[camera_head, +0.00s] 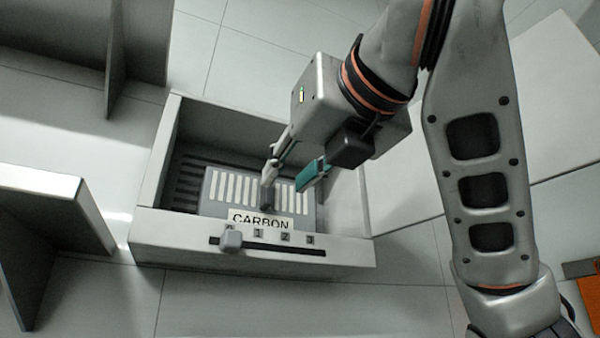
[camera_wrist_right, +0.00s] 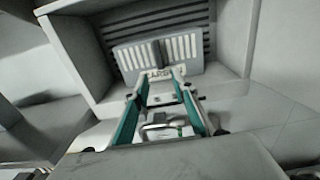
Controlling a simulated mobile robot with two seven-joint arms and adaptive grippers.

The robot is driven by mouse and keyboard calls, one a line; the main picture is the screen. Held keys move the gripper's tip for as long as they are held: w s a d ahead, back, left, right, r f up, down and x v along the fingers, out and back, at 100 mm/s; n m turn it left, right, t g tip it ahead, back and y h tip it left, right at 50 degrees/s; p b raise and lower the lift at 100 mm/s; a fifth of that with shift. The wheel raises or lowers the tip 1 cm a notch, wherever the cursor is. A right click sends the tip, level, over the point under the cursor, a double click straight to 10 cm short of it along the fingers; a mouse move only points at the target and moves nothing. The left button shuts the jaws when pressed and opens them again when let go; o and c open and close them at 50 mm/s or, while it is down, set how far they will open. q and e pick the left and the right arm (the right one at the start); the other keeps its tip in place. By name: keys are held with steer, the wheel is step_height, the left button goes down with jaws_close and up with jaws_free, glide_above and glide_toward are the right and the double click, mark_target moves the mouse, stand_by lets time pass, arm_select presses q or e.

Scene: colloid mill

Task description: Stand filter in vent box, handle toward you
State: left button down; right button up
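The grey filter (camera_head: 223,188) with pale slots and a "CARBON" label is inside the open vent box (camera_head: 152,165). Its slotted face is toward my cameras, in front of dark slats; I cannot tell whether it stands fully upright. Its dark handle (camera_head: 267,196) is on the face; it also shows in the right wrist view (camera_wrist_right: 160,52). My right gripper (camera_head: 291,173) is at the box's opening, its teal-padded fingers apart and nothing between them. In the wrist view the handle lies beyond the fingertips (camera_wrist_right: 160,77). My left gripper is out of view.
The box's front panel has a slider knob (camera_head: 231,240) at the left end of a slot marked with numbers. Grey panels (camera_head: 60,205) stand at the left. An orange item (camera_head: 578,299) is at the lower right edge. Tiled floor is clear below the box.

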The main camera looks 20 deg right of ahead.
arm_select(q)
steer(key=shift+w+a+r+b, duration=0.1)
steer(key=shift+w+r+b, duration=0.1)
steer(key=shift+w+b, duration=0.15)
arm_select(e)
steer(key=shift+s, duration=1.65)
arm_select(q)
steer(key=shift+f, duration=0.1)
